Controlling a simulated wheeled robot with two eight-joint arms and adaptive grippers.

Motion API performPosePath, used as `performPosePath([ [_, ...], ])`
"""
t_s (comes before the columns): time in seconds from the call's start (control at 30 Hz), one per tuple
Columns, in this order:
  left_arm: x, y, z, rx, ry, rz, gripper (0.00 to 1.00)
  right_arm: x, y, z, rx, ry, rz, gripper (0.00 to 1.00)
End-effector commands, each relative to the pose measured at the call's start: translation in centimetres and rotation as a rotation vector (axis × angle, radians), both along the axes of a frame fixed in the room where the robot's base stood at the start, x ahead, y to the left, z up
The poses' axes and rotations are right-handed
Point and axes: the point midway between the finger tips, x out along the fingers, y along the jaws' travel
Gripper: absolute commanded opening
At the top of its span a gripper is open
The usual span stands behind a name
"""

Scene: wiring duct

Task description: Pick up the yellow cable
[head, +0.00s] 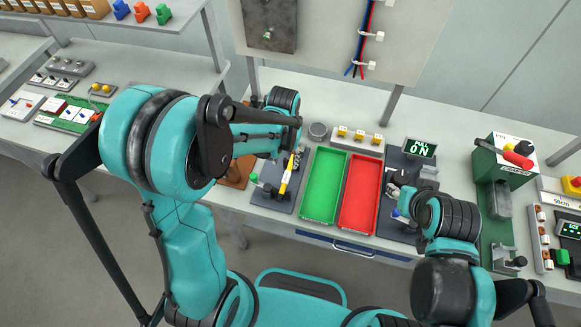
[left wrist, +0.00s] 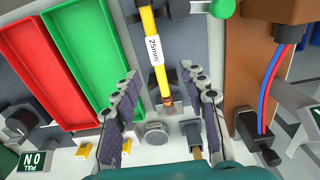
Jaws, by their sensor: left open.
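The yellow cable (head: 286,175) has a white 25mm label and lies on a grey fixture plate (head: 270,192) left of the green tray. In the left wrist view the yellow cable (left wrist: 148,22) runs down from the top edge, its copper end between my fingers. My left gripper (left wrist: 160,78) is open, one finger on each side of the cable, with visible gaps and no contact seen. In the head view my left gripper (head: 292,150) is partly hidden by its arm at the cable's far end. My right gripper (head: 397,192) is over the dark fixture at right; its jaws are unclear.
A green tray (head: 323,187) and a red tray (head: 361,195) lie right of the cable. A round grey tin (head: 318,130) and a block with yellow pieces (head: 357,138) stand behind them. A display (head: 420,149) and a green press (head: 494,200) are farther right.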

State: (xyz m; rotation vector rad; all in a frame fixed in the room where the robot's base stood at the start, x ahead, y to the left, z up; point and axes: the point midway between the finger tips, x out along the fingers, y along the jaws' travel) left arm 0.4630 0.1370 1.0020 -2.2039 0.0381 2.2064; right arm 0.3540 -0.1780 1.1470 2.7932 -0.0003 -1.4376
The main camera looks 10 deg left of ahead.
Motion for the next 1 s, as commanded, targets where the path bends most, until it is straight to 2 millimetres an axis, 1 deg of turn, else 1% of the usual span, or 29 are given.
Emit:
performPosePath([
  [0.1, 0.0, 0.0, -1.6, 0.0, 0.002, 0.0, 0.43, 0.0, 0.0, -0.5, 0.0, 0.0, 0.0, 0.4],
  [0.27, 0.1, -0.2, -3.5, 0.0, 0.001, 0.0, 0.43, 0.0, 0.0, -1.1, 0.0, 0.0, 0.0, 0.4],
  [0.4, 0.3, -0.6, -5.8, 0.0, 0.0, 0.0, 0.43, 0.0, 0.0, -1.7, 0.0, 0.0, 0.0, 0.4],
  [0.5, 0.3, -0.6, -7.0, 0.0, 0.0, 0.0, 0.43, 0.0, 0.0, -2.0, 0.0, 0.0, 0.0, 0.4],
  [0.6, 0.2, -0.5, -7.5, 0.0, 0.0, 0.0, 0.43, 0.0, 0.0, -2.1, 0.0, 0.0, 0.0, 0.4],
  [0.8, 0.2, -0.5, -7.5, 0.0, 0.0, 0.0, 0.43, 0.0, 0.0, -2.0, 0.0, 0.0, 0.0, 0.4],
  [0.83, 0.2, -0.5, -7.5, 0.0, 0.0, 0.0, 0.4, 0.0, 0.0, -2.0, 0.0, 0.0, 0.0, 0.4],
  [0.87, 0.2, -0.5, -7.5, 0.0, 0.0, 0.0, 0.33, 0.0, 0.0, -2.0, 0.0, 0.0, 0.0, 0.4],
  [0.9, 0.2, -0.5, -7.5, 0.0, 0.0, 0.0, 0.22, 0.0, 0.0, -2.0, 0.0, 0.0, 0.0, 0.4],
  [0.97, 0.2, -0.5, -7.5, 0.0, 0.0, 0.0, 0.06, 0.0, 0.0, -2.0, 0.0, 0.0, 0.0, 0.4],
  [1.0, 0.2, -0.5, -7.5, 0.0, 0.0, 0.0, 0.0, 0.0, 0.0, -2.0, 0.0, 0.0, 0.0, 0.4],
])
